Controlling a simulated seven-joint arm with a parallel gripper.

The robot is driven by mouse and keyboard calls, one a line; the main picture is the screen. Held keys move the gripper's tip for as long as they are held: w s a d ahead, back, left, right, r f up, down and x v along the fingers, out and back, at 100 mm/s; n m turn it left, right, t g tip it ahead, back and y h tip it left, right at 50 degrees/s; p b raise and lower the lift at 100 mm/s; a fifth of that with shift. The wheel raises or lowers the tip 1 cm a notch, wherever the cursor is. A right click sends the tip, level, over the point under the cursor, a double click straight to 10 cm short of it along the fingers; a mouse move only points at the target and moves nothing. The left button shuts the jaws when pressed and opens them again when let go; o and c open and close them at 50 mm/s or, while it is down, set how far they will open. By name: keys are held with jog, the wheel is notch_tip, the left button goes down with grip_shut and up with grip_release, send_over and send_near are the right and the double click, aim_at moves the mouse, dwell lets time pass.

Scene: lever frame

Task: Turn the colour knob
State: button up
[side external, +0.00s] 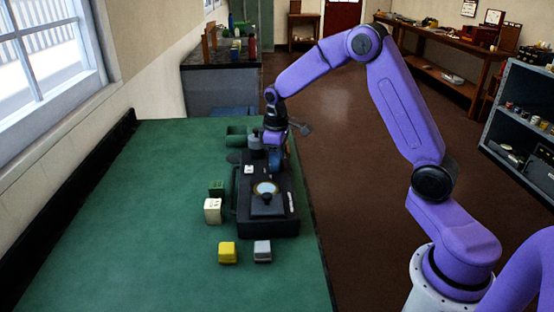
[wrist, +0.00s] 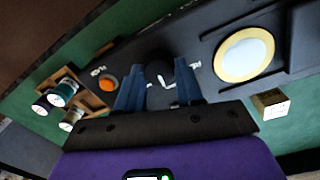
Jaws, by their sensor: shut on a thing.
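A long black device (side external: 270,222) lies on the green table, with a pale round disc (side external: 265,188) on top. The disc also shows in the wrist view (wrist: 245,55). My gripper (side external: 276,163) is down at the device's far end, where the arm hides the contact in the side view. In the wrist view, the two blue fingers of my gripper (wrist: 159,88) stand on either side of a dark round knob (wrist: 158,64) with a white mark, and are shut on it. Small white lettering sits on both sides of the knob. An orange button (wrist: 108,85) lies left of it.
A cream block (side external: 213,211), a green block (side external: 217,187), a yellow block (side external: 228,253) and a grey block (side external: 262,251) stand near the device. A wooden holder (wrist: 88,92) with several cylinders is at left in the wrist view. The table's left side is clear.

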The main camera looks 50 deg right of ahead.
jog(key=m, duration=0.4)
jog(key=shift+w, duration=0.1)
jog(key=shift+d+m, duration=0.1)
jog(key=shift+m, duration=2)
jog(key=shift+r, duration=0.1)
jog(key=o, duration=1)
jog(key=shift+o, duration=0.2)
notch_tip(320, 180, up, 17)
jog(key=shift+a+r, duration=0.2)
jog(key=shift+a, duration=0.15)
jog(key=shift+w, duration=0.1)
